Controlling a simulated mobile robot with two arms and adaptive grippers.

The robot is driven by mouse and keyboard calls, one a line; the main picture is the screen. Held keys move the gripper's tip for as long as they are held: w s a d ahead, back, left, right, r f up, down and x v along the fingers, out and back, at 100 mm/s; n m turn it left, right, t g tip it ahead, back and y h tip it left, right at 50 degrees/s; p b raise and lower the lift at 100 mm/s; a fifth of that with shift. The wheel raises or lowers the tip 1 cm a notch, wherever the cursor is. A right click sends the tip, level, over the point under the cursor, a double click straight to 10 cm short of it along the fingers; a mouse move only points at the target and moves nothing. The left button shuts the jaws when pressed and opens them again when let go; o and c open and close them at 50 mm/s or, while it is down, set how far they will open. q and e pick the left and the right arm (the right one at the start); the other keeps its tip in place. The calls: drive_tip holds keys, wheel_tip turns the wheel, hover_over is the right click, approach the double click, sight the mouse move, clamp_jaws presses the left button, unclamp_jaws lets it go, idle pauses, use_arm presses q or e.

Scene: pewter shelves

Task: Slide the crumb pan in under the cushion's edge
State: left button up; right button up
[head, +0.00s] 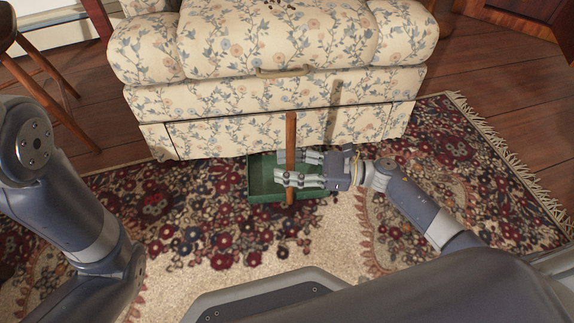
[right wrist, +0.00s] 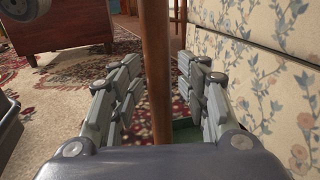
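The crumb pan (head: 263,188) is a green, shallow, open tray on the rug, right at the foot of the flowered seat. A brown wooden handle (head: 291,130) stands upright from it; it also shows in the right wrist view (right wrist: 156,60). The flowered cushion (head: 270,35) lies on top of the seat, well above the pan. Dark crumbs (head: 283,5) lie on the cushion. My right gripper (head: 283,172) has its fingers on either side of the handle, with narrow gaps showing in the right wrist view. It hides part of the pan. My left gripper is out of view.
A beige pull (head: 284,72) sits on the seat's front. A patterned rug (head: 200,215) covers the floor before it. A wooden stool (head: 40,70) stands at the left. A wooden cabinet (right wrist: 65,35) shows in the right wrist view. The rug left of the pan is clear.

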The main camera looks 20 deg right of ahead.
drive_tip(key=shift+s+d+f, duration=0.1)
drive_tip(key=shift+f, duration=0.1)
drive_tip(key=v, duration=1.1)
drive_tip(key=shift+d, duration=0.4)
drive_tip(key=shift+s+r, duration=0.15)
